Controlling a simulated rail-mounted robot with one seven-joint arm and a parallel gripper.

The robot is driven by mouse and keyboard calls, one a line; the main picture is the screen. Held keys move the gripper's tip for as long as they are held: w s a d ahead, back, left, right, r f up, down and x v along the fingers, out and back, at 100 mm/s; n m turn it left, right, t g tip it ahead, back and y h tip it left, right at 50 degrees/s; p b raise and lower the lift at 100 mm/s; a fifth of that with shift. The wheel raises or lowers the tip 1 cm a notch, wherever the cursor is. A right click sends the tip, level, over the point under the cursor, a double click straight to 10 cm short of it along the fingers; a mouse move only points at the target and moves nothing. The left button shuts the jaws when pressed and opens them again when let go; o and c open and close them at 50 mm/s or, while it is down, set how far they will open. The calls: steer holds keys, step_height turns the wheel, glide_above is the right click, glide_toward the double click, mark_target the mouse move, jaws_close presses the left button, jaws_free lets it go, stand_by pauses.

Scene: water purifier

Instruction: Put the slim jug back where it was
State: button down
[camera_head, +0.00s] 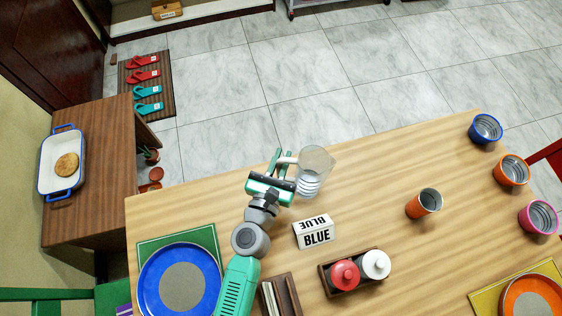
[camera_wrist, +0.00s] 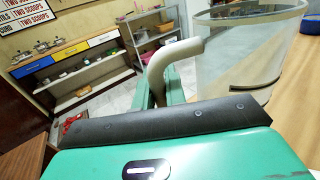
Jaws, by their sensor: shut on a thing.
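The slim jug (camera_head: 316,165) is clear, with a pale handle, and is near the far edge of the wooden table (camera_head: 375,210). My gripper (camera_head: 281,162) is to the left of the jug and shut on its handle. In the wrist view the jug (camera_wrist: 248,52) is at the upper right, looking close to upright, and its curved handle (camera_wrist: 160,66) goes down between the green fingers (camera_wrist: 164,88). Pale rings show near the jug's base in the head view. I cannot tell whether the base touches the table.
A "BLUE" sign (camera_head: 315,232) stands near the jug, with a caddy of red and white jars (camera_head: 361,268) in front. An orange cup (camera_head: 424,203) and several coloured cups are to the right. A blue plate (camera_head: 180,282) is at left. Table between jug and orange cup is clear.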

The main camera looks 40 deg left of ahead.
steer(key=shift+r, duration=0.15)
steer(key=c, duration=1.5)
jaws_free()
steer(key=shift+f, duration=0.2)
steer(key=shift+o, duration=0.2)
steer(key=shift+r+p, duration=0.35)
steer(key=b+v, duration=0.3)
steer(key=v, duration=0.9)
steer(key=shift+f, duration=0.2)
